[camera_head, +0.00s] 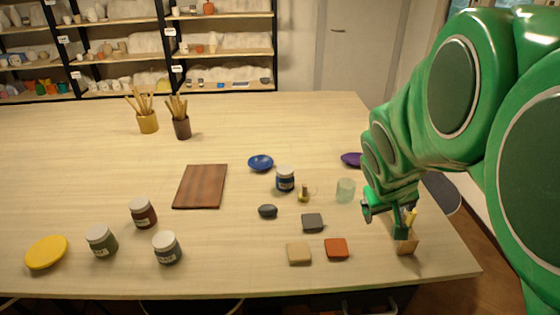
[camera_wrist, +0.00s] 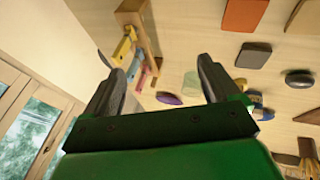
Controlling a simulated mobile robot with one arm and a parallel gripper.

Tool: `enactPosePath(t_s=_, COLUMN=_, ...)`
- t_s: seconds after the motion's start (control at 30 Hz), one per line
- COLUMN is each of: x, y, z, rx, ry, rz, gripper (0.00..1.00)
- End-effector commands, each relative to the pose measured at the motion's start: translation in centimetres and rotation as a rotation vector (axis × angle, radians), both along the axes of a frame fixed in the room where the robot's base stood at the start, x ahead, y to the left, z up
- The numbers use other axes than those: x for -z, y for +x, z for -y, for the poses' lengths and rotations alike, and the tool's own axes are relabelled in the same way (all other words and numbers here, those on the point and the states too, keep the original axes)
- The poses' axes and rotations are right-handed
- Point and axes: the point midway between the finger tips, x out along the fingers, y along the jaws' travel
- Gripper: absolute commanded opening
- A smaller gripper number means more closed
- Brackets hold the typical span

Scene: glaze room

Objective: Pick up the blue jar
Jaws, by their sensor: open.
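A pale green glass (camera_head: 346,190) and a small brass-coloured object (camera_head: 304,193) stand between jar and gripper. A wooden block holder (camera_head: 407,246) is beside my gripper. A dark pebble (camera_head: 267,211), grey tile (camera_head: 312,222) and purple dish (camera_head: 351,159) lie around. Other jars (camera_head: 142,213) stand left.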

Motion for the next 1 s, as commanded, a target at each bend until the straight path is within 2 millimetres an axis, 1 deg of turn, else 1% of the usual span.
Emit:
enactPosePath(t_s=0.03, x=0.2, y=2.1, z=0.6, rx=-0.019, ry=-0.015, rz=0.039, gripper=0.9)
enactPosePath(t_s=0.07, x=0.1, y=3.3, z=0.9, rx=-0.031, ry=-0.022, rz=0.066, gripper=0.9)
enactPosePath(t_s=0.1, x=0.0, y=4.9, z=1.1, rx=-0.051, ry=-0.03, rz=0.104, gripper=0.9)
enactPosePath(t_s=0.23, x=0.0, y=10.0, z=1.5, rx=-0.129, ry=-0.044, rz=0.213, gripper=0.9)
enactPosePath(t_s=0.3, x=0.1, y=12.5, z=1.3, rx=-0.177, ry=-0.043, rz=0.268, gripper=0.9)
enactPosePath(t_s=0.37, x=0.3, y=14.5, z=1.0, rx=-0.22, ry=-0.035, rz=0.312, gripper=0.9)
enactPosePath(t_s=0.4, x=0.5, y=15.8, z=0.6, rx=-0.251, ry=-0.028, rz=0.34, gripper=0.9)
enactPosePath(t_s=0.5, x=0.9, y=18.7, z=-0.4, rx=-0.329, ry=0.001, rz=0.408, gripper=0.9)
enactPosePath(t_s=0.6, x=1.6, y=21.3, z=-2.0, rx=-0.412, ry=0.049, rz=0.47, gripper=0.9)
enactPosePath(t_s=0.73, x=2.9, y=23.7, z=-4.5, rx=-0.522, ry=0.133, rz=0.533, gripper=0.9)
enactPosePath(t_s=0.87, x=4.4, y=25.2, z=-7.5, rx=-0.63, ry=0.242, rz=0.583, gripper=0.9)
enactPosePath(t_s=1.0, x=6.0, y=25.5, z=-10.7, rx=-0.736, ry=0.385, rz=0.622, gripper=0.9)
